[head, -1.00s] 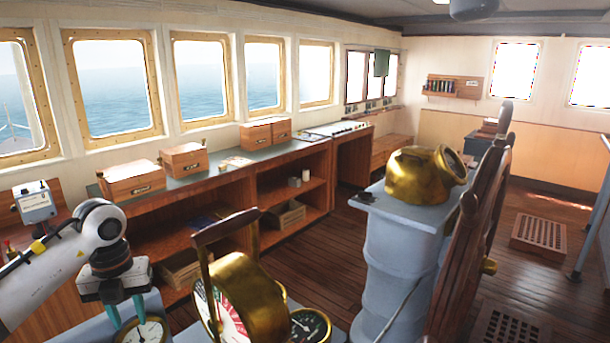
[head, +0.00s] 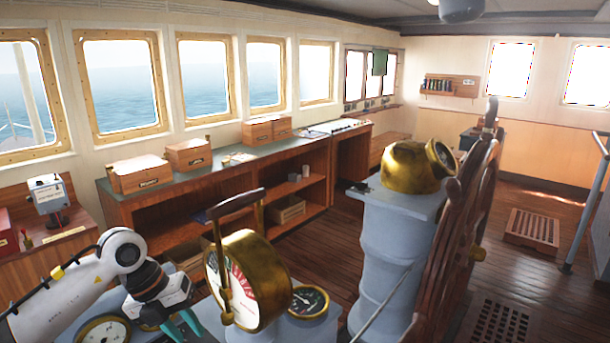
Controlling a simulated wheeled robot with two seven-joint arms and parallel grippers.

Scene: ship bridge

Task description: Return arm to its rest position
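My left arm comes in from the lower left. Its gripper (head: 184,326) points down and to the right, with two teal fingers. The fingers look apart, with nothing seen between them, near the picture's bottom edge. The gripper is just left of the brass engine telegraph (head: 270,278), which has a red and white dial and an upright lever with a wooden handle (head: 237,204). I cannot tell the exact gap between the gripper and the telegraph's base. My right gripper is not in view.
Round gauges (head: 104,330) and (head: 309,301) sit on the consoles by the arm. A brass instrument (head: 407,168) tops a grey pedestal (head: 385,245), with a wooden wheel (head: 462,240) beside it. A long counter (head: 235,165) runs under the windows. Wooden floor (head: 335,250) lies open between.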

